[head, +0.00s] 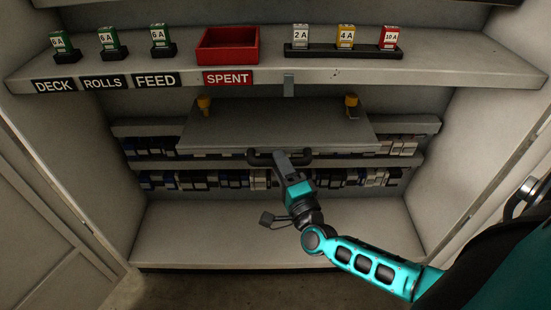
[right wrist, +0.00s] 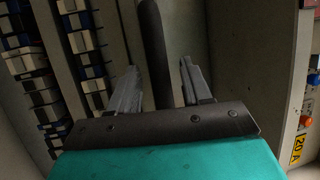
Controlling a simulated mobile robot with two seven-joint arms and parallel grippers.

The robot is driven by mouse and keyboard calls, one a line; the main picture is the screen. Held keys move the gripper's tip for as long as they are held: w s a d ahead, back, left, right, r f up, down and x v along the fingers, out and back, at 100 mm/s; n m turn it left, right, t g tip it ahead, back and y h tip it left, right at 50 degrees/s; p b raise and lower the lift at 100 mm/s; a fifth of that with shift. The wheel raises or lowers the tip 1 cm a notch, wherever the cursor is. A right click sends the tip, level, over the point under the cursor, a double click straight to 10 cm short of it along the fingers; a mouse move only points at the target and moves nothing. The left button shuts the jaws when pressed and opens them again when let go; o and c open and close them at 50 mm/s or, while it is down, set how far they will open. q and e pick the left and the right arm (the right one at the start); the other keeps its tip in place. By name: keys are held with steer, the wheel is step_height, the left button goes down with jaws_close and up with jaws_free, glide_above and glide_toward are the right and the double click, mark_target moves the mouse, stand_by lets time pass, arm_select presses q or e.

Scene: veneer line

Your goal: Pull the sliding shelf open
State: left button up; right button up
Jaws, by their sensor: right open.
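The sliding shelf (head: 275,127) is a flat grey panel inside the open cabinet, below the labelled upper shelf. A dark bar handle (head: 258,158) runs along its front edge. My right gripper (head: 282,158) is at the handle, coming from below right. In the right wrist view, the dark handle bar (right wrist: 153,40) stands between the two grey fingers of the gripper (right wrist: 159,70). The fingers are apart, one on each side of the bar, with gaps visible. The gripper hides part of the handle in the head view. My left gripper is out of view.
The upper shelf (head: 450,71) carries fuses and a red SPENT tray (head: 228,60). The bottom shelf (head: 200,230) is mostly clear.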

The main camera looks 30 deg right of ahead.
steer(key=shift+x, duration=1.65)
steer(key=shift+r, duration=0.1)
jaws_close()
